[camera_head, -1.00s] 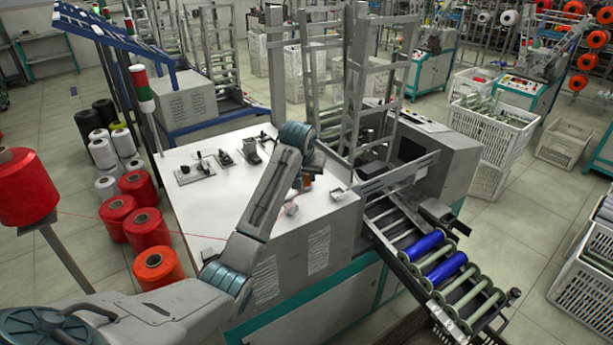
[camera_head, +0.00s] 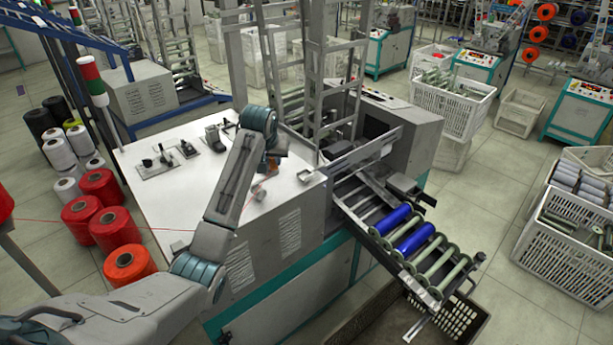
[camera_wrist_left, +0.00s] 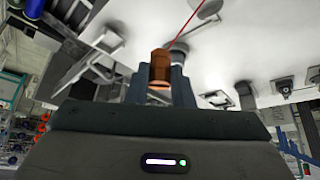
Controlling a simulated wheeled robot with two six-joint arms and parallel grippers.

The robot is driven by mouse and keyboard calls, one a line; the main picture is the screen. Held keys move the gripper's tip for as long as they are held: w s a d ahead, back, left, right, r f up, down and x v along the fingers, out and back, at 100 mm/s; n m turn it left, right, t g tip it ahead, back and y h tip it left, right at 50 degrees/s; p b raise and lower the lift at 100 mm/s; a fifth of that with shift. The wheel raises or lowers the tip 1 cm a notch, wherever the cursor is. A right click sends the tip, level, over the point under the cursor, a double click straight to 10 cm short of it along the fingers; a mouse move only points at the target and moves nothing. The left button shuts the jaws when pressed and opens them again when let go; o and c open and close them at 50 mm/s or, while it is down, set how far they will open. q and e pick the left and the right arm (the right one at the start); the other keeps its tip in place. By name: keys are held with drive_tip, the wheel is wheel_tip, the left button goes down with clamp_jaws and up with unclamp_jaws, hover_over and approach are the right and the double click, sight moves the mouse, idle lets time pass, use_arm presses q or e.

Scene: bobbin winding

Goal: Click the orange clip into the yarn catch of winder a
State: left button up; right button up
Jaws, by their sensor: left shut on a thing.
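My left gripper (camera_wrist_left: 160,84) is shut on the orange clip (camera_wrist_left: 159,65), which stands up between its fingers in the left wrist view. A thin red yarn (camera_wrist_left: 190,24) runs up from near the clip. In the head view my left arm reaches over the white top of the grey winder (camera_head: 185,208). The gripper end is low over that top, near its front right edge; the clip there is small and blurred. A small metal bracket (camera_head: 306,172) sits to its right. I cannot tell which fitting is the yarn catch. My right gripper is not in view.
Small dark fittings (camera_head: 165,158) stand on the winder's top. Red cones (camera_head: 130,264) stand on the floor at left. A sloped roller rack with blue bobbins (camera_head: 392,219) is on the right, above a dark crate (camera_head: 462,318). A metal frame (camera_head: 325,75) rises behind.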

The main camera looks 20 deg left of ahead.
use_arm(q)
drive_tip(key=w+d+r, duration=0.4)
drive_tip(key=w+d, duration=0.3)
drive_tip(key=w, duration=0.1)
wheel_tip(320, 180, down, 6)
drive_tip(key=shift+s+f, duration=0.1)
drive_tip(key=shift+f, duration=0.05)
drive_tip(key=shift+a, duration=0.1)
drive_tip(key=shift+s, duration=0.15)
idle(0.5)
drive_tip(key=shift+f, duration=0.3)
idle(0.4)
